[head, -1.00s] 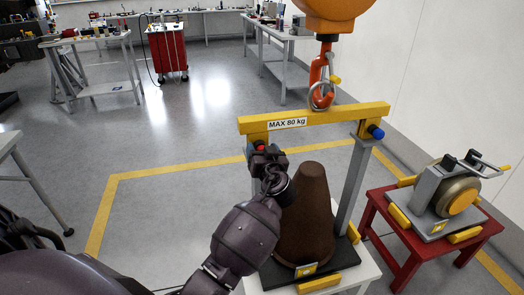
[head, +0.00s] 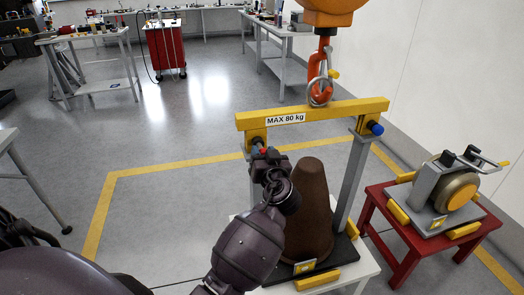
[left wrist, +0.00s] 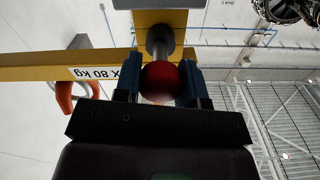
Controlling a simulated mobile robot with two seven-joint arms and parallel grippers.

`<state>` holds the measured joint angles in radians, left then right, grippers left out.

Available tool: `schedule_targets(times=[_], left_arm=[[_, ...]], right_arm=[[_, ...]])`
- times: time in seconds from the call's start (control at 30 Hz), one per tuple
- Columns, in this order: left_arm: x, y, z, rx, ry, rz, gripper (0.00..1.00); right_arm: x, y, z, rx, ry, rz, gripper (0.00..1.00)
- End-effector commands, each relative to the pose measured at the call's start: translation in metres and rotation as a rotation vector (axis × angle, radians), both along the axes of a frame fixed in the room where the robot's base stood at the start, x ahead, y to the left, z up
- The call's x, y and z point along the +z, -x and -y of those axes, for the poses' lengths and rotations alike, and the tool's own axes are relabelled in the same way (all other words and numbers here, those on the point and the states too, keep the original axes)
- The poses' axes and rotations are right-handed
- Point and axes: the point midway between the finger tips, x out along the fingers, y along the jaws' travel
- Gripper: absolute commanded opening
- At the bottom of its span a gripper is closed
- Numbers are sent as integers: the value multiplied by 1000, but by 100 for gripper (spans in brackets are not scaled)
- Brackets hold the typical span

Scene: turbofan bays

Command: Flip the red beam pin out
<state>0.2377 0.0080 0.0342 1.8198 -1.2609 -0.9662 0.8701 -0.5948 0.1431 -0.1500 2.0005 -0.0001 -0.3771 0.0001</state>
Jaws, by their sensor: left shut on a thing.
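The yellow lifting beam (head: 340,110), marked MAX 80 kg, hangs from an orange hook (head: 320,85). At its left end the red beam pin (head: 263,151) shows as a small red knob. In the left wrist view, the round red knob (left wrist: 161,78) sits between the two fingers, with a grey shaft (left wrist: 160,42) running from it to the yellow beam. My left gripper (head: 265,157) is shut on this knob; a length of shaft shows between knob and beam. A blue pin (head: 376,128) is at the beam's right end. My right gripper is not in view.
A brown cone (head: 308,205) on a dark base stands under the beam between grey uprights (head: 351,185), on a white table. A red stand (head: 400,250) with a grey and gold unit is at the right.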

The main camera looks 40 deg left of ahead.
Motion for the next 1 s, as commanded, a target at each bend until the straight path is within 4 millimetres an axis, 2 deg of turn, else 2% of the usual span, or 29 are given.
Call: schedule_targets(times=[0.13, 0.17, 0.33, 0.67, 0.87, 1.0], left_arm=[[0, -1, 0, -2, 0, 0, 0], [0, -1, 0, -2, 0, 0, 39], [0, -1, 0, -1, 0, 0, 63], [0, 1, 2, -2, 1, 1, 63], [-2, 17, 20, -1, 4, -1, 63], [-3, 34, 40, -2, 4, -2, 63]], right_arm=[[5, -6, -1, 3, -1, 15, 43], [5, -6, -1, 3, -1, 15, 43], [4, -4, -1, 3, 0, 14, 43], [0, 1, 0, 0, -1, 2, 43], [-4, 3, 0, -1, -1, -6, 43], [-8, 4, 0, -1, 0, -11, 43]])
